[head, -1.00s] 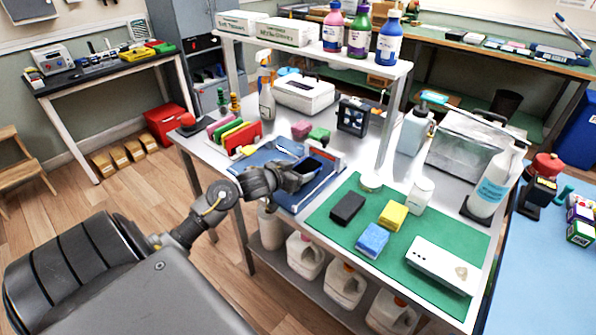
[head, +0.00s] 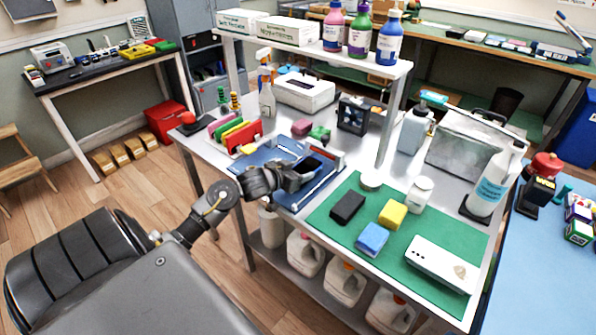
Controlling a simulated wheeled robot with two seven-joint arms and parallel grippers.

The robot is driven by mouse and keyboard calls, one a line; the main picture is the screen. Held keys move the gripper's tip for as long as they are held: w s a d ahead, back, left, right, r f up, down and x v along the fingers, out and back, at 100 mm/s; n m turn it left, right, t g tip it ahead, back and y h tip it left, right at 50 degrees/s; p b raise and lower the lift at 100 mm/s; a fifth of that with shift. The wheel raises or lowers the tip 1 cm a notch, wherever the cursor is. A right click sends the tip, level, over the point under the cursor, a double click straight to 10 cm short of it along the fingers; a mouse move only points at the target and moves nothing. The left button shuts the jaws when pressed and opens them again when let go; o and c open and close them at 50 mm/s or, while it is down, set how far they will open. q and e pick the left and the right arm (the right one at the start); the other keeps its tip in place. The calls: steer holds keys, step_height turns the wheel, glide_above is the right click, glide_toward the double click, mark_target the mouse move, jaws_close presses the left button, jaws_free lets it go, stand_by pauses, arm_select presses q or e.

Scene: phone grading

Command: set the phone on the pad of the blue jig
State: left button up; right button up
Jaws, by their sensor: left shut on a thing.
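My left gripper (head: 296,180) comes in from the left over the blue jig (head: 262,157) on the metal bench. It is shut on a dark phone (head: 316,165), whose dark blue face looks tilted. The phone is over the right part of the jig, near its pale rails. The gripper and phone hide the jig's pad, so I cannot tell whether the phone touches it. My right gripper is not in view.
A green mat (head: 345,240) on the right holds black, yellow and blue blocks and a white slab (head: 442,264). Coloured upright holders (head: 243,137) stand behind the jig at left. A raised shelf (head: 310,50) with bottles and boxes crosses the back.

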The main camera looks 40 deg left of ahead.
arm_select(q)
steer(key=shift+f, duration=0.15)
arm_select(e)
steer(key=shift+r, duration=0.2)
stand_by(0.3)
arm_select(q)
steer(key=o, duration=1.2)
steer(key=shift+c, duration=0.2)
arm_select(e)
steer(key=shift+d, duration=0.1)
arm_select(q)
steer(key=shift+s, duration=0.1)
steer(key=p+v, duration=0.1)
steer(key=v, duration=0.8)
steer(key=shift+s, duration=0.2)
steer(key=shift+s+r, duration=0.25)
steer(key=shift+s, duration=0.35)
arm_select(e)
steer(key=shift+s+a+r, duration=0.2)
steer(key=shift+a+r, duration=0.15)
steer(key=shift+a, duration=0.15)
